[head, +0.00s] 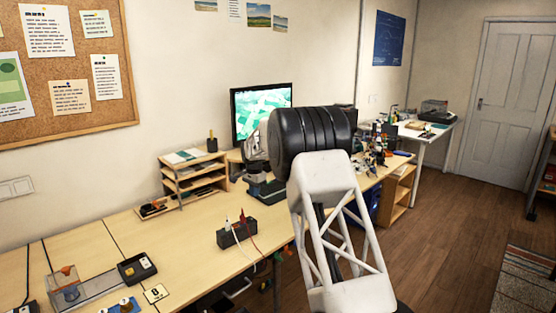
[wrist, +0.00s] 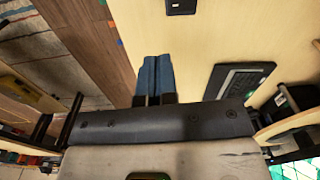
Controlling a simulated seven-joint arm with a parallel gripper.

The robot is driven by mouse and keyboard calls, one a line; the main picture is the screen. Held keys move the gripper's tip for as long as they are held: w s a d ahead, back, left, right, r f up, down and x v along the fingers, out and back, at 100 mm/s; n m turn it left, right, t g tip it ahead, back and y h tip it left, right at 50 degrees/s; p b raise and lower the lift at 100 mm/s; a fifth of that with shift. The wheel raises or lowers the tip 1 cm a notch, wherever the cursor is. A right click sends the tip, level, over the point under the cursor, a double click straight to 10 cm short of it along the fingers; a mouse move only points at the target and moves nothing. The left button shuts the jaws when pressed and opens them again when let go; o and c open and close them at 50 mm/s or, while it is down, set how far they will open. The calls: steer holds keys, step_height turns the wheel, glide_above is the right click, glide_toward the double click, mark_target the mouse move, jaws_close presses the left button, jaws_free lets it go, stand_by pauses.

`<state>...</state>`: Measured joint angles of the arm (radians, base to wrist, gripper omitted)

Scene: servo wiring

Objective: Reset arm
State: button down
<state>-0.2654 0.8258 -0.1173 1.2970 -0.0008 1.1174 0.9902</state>
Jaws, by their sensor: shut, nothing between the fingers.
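My gripper (wrist: 152,62) shows in the wrist view as two blue fingers side by side, pressed together with nothing between them. It points over the pale wooden desk top (wrist: 205,40), close to the desk's edge with the wood floor. In the head view my arm, with a white lattice link and a black ribbed joint, rises across the middle of the picture. In the head view the desk top (head: 185,238) runs along the wall.
A dark box with cables (head: 237,234) sits near the desk's front edge. A wooden shelf organizer (head: 195,178) and a monitor (head: 262,112) stand at the back. A dark device with a sloped panel (wrist: 238,80) lies right of my fingers. Wood floor (head: 435,235) is open at right.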

steer(key=s+d+r+n, duration=0.1)
steer(key=s+d+r, duration=0.5)
steer(key=s+r, duration=0.2)
steer(key=s+d+r+n, duration=0.1)
steer(key=s+d+r, duration=0.5)
steer(key=s+r, duration=0.2)
steer(key=s+d+r+n+t, duration=0.1)
steer(key=s+d+r, duration=0.3)
steer(key=s, duration=0.6)
steer(key=s+d+r+n, duration=0.1)
steer(key=s+d+r, duration=0.25)
steer(key=s, duration=0.55)
steer(key=s+d+f+n, duration=0.1)
steer(key=s+d+f, duration=0.1)
steer(key=s, duration=1.1)
steer(key=s+d+f+n+t, duration=0.1)
steer(key=s+d+f, duration=0.2)
steer(key=s, duration=1.1)
steer(key=s+d+f+n, duration=0.2)
steer(key=s+d, duration=0.2)
steer(key=s, duration=1)
steer(key=shift+d+f, duration=0.3)
steer(key=shift+f, duration=0.1)
